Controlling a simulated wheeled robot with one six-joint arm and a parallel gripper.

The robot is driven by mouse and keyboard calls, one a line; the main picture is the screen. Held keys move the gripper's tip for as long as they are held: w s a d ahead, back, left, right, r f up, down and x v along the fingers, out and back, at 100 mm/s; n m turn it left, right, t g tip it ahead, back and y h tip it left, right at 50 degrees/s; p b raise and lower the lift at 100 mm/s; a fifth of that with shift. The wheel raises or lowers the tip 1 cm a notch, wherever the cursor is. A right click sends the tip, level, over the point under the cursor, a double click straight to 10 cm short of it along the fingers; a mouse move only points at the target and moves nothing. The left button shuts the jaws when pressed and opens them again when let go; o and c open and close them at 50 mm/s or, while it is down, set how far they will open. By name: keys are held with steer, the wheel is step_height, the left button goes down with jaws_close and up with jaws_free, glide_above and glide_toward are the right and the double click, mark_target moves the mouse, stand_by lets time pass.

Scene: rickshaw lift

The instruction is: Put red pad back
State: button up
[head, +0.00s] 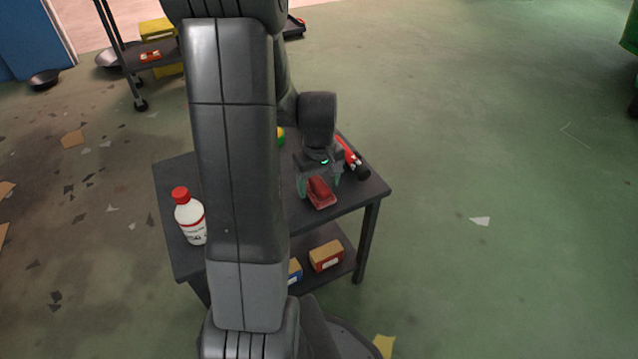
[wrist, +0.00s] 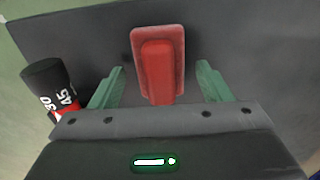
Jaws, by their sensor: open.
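The red pad (head: 321,193) lies on the dark table (head: 356,208) near its right front edge. In the wrist view the red pad (wrist: 158,62) shows as a flat red plate with a raised block on it. My gripper (head: 318,181) is open just above the table at the pad. In the wrist view my gripper's two green fingers (wrist: 160,84) stand on either side of the pad's near part, with a visible gap on both sides. The underside of the pad is hidden.
A white bottle with a red cap (head: 189,216) stands at the table's left. A red and black tool (head: 352,157) lies close right of my gripper. A green and yellow object (head: 281,136) is partly hidden behind my arm. Boxes (head: 326,256) sit on the lower shelf.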

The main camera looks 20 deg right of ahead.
mark_target(319, 183)
step_height(319, 183, up, 11)
steer(key=p, duration=0.3)
stand_by(1.5)
